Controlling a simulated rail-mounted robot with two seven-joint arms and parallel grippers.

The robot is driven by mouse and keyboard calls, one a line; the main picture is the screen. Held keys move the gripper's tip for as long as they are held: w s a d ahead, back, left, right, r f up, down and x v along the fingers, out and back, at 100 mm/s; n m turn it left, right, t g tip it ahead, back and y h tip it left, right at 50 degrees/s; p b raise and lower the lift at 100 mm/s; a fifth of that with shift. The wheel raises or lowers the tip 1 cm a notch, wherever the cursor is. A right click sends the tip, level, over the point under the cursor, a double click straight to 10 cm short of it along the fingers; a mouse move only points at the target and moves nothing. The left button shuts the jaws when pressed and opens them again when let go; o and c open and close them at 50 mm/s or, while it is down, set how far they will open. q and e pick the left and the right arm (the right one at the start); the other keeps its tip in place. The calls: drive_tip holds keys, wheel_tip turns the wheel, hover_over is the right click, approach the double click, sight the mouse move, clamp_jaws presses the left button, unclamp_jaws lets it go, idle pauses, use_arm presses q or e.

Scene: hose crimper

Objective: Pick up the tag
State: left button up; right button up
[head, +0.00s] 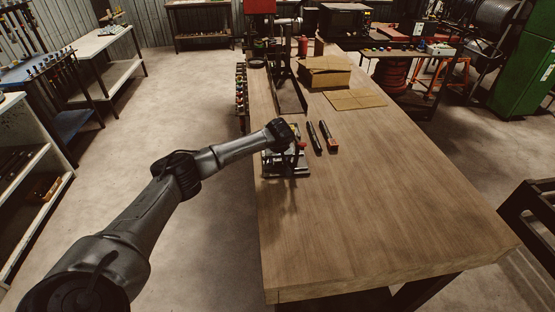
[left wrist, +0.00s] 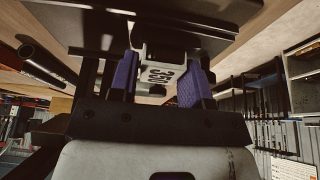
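In the head view my left gripper (head: 295,150) points down over a small metal device (head: 287,170) at the table's left edge. The tag cannot be made out there, as the wrist and gripper cover that area. My right gripper is not in view.
On the wooden table (head: 390,200), two dark cylindrical pieces (head: 314,138) (head: 328,136) lie just right of the device. Farther back are a cardboard box (head: 325,72), a flat cardboard sheet (head: 355,99) and a dark upright press (head: 284,75). The table's front and right are clear.

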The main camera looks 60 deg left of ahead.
use_arm(q)
drive_tip(key=c, duration=0.5)
drive_tip(key=shift+r, duration=0.1)
